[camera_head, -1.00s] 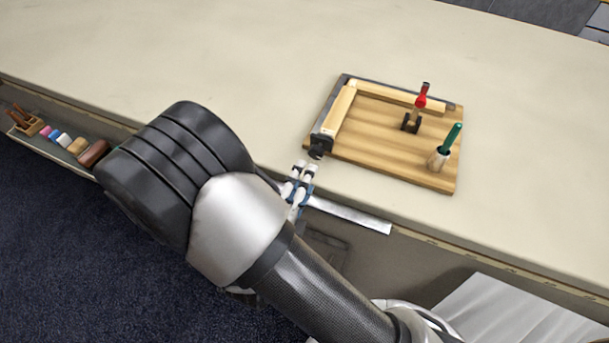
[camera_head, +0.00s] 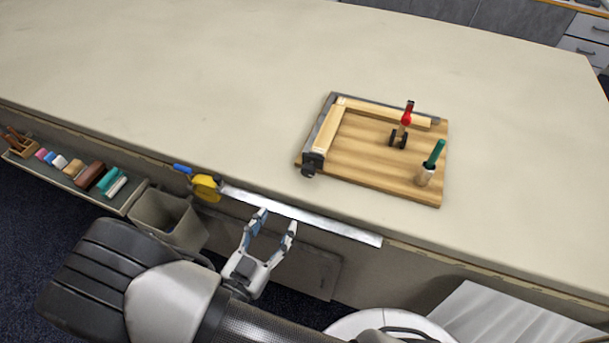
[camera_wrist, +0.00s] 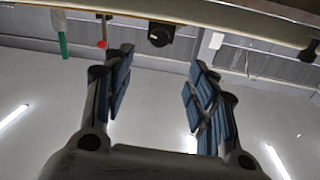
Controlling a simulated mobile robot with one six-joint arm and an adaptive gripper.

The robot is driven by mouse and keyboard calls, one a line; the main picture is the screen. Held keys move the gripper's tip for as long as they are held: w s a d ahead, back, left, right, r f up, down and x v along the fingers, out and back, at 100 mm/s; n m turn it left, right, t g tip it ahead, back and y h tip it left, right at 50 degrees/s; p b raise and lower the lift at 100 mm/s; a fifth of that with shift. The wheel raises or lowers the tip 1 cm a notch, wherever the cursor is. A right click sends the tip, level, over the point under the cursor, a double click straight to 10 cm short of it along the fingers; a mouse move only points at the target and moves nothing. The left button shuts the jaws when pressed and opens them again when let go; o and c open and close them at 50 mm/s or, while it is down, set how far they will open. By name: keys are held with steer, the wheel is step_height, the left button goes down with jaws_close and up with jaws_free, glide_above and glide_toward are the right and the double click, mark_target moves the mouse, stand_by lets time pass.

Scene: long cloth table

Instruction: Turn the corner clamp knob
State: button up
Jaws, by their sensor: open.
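A wooden board (camera_head: 375,160) lies on the table, with two pale wood strips (camera_head: 329,126) meeting at its far left corner. The black clamp knob (camera_head: 311,164) sits at the board's near left corner. In the wrist view the knob (camera_wrist: 160,34) shows as a dark round face with a light mark, beyond and between my fingertips. My gripper (camera_head: 276,221) is open and empty, in front of the table's near edge, left of and nearer than the knob, apart from it.
A red-handled toggle clamp (camera_head: 406,118) and a green-handled tool (camera_head: 434,155) stand on the board. A bin (camera_head: 170,218) and a side tray (camera_head: 130,200) are left. The tabletop beyond is clear.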

mark_target(306, 173)
steer(key=b+x, duration=0.3)
steer(key=x, duration=1.3)
steer(key=shift+f, duration=0.1)
steer(key=shift+c, duration=0.4)
steer(key=c, duration=0.9)
steer(key=shift+c, duration=0.3)
